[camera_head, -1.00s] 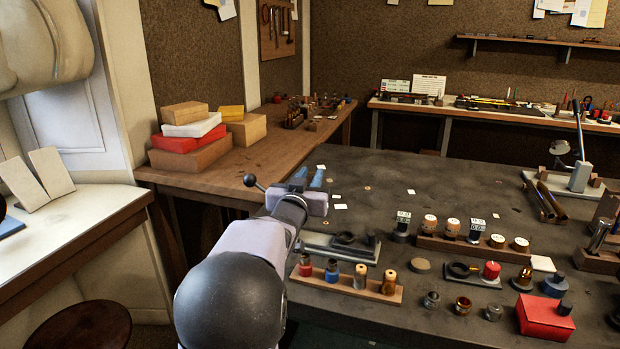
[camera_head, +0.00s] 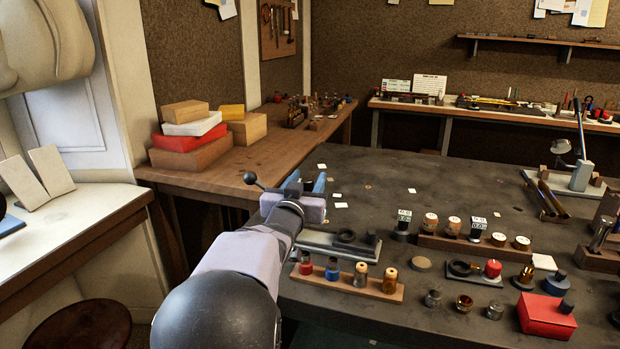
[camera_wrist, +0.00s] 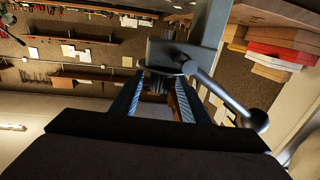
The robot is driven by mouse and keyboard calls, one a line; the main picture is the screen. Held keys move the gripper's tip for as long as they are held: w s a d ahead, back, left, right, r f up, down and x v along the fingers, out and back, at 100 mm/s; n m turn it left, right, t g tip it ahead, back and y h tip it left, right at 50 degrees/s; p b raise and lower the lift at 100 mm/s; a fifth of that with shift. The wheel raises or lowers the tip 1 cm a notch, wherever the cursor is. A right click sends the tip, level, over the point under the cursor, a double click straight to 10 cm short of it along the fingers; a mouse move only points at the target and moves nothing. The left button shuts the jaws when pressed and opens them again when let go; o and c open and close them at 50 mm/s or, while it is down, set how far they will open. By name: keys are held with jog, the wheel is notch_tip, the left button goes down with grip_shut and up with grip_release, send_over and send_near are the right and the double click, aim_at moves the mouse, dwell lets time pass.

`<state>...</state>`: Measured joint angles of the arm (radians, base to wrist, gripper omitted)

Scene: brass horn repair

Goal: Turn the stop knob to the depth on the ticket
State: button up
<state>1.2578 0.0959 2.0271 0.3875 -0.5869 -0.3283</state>
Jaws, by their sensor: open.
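My gripper (camera_head: 307,183) is open at the far left part of the dark bench, with its two blue-faced fingers apart. In the wrist view the gripper (camera_wrist: 158,100) points at a grey metal fixture (camera_wrist: 178,52) with a lever ending in a black ball (camera_wrist: 255,120). The ball (camera_head: 250,177) also shows left of my gripper in the head view. A dark ribbed knob-like part (camera_wrist: 156,83) shows between the fingers; I cannot tell whether it is the stop knob or whether they touch it. I cannot make out any depth on a ticket.
A wooden rack (camera_head: 350,286) with several small bottles stands just right of my arm. Another rack (camera_head: 470,247) and a red box (camera_head: 546,316) are further right. Stacked boxes (camera_head: 190,140) sit on the wooden side bench behind. The middle back of the dark bench is mostly clear.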

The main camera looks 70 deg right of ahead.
aim_at(306, 183)
jog(key=shift+s+a, duration=0.2)
jog(key=shift+a, duration=1.7)
